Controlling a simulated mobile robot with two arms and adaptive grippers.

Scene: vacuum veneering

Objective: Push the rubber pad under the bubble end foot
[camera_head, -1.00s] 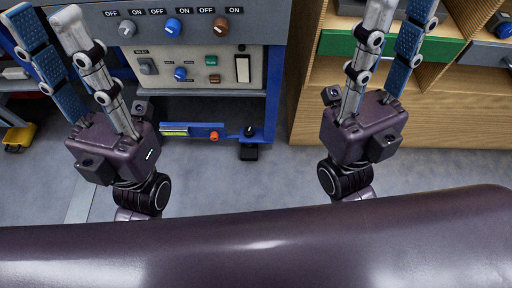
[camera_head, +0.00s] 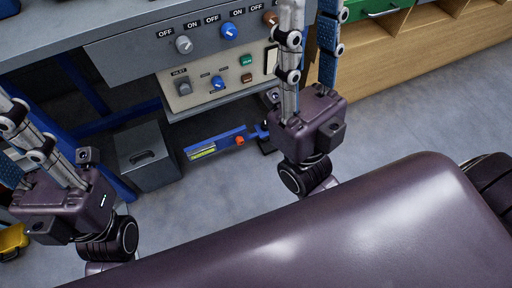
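A blue bar low beside the machine (camera_head: 220,143) carries a yellow-green bubble vial (camera_head: 203,152) near its left end and an orange knob (camera_head: 239,141). A small black block (camera_head: 267,147) sits at the bar's right end, partly behind my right gripper; I cannot tell whether it is the rubber pad or a foot. My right gripper (camera_head: 311,20) is open and empty, fingers pointing up the picture past the bar, tips at the top edge. My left gripper (camera_head: 8,145) is at the left edge, fingers apart and partly cut off, with nothing visible between them.
The grey machine with its knob panel (camera_head: 190,95) fills the upper middle. A grey box with a handle slot (camera_head: 147,155) stands under it. A yellow object (camera_head: 12,240) lies at lower left. A wooden shelf unit (camera_head: 400,60) is at upper right. Grey floor is clear at right.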

